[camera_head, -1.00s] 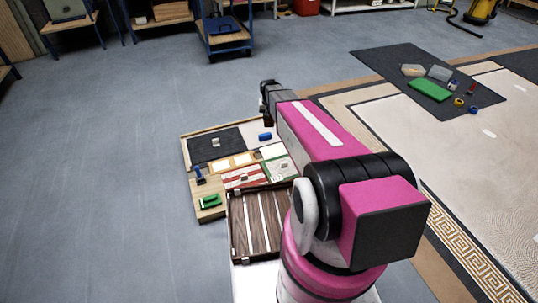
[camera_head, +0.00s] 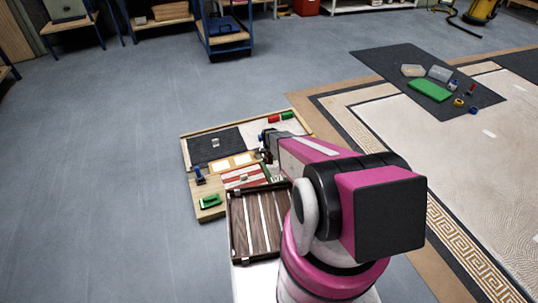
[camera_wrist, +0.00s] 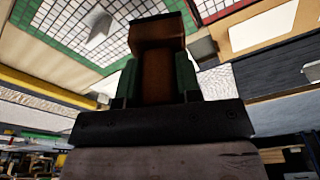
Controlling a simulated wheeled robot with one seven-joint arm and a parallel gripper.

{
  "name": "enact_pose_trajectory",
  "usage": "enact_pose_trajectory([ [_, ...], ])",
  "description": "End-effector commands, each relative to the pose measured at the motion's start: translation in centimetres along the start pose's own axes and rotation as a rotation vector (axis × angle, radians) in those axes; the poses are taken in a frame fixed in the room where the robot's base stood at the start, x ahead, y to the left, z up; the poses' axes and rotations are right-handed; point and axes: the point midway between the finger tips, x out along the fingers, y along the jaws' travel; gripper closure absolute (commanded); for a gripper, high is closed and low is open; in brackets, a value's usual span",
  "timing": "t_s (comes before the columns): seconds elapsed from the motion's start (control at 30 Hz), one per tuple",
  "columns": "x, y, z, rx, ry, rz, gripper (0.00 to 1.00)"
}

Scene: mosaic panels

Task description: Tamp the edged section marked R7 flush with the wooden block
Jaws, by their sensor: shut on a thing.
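My gripper (camera_head: 266,152) is low over the right middle of the panel board (camera_head: 204,208). In the wrist view my gripper (camera_wrist: 158,75) is shut on the brown wooden block (camera_wrist: 156,40), with a green pad on each side. A green-edged mosaic section (camera_wrist: 60,38) lies beyond the block at upper left, with a small pale piece (camera_wrist: 98,30) on it. A red-edged mosaic section (camera_wrist: 212,8) shows at upper right. The red-edged section also shows in the head view (camera_head: 243,179). I cannot read an R7 mark, and cannot tell whether the block touches a section.
A dark slatted wooden tray (camera_head: 240,228) is in front of the board. A blue item (camera_head: 199,174) and a green item (camera_head: 210,201) are at the board's left. Red (camera_head: 274,118) and green (camera_head: 288,115) pieces lie at its back. The floor at left is clear.

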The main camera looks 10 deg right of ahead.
Motion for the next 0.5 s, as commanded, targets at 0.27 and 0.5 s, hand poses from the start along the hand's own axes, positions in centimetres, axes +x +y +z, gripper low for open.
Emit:
enact_pose_trajectory([
  [0.27, 2.0, 0.0, 0.2, 0.0, -0.001, 0.0, 0.92],
  [0.5, 4.4, 0.0, 0.4, 0.0, -0.001, 0.0, 0.92],
])
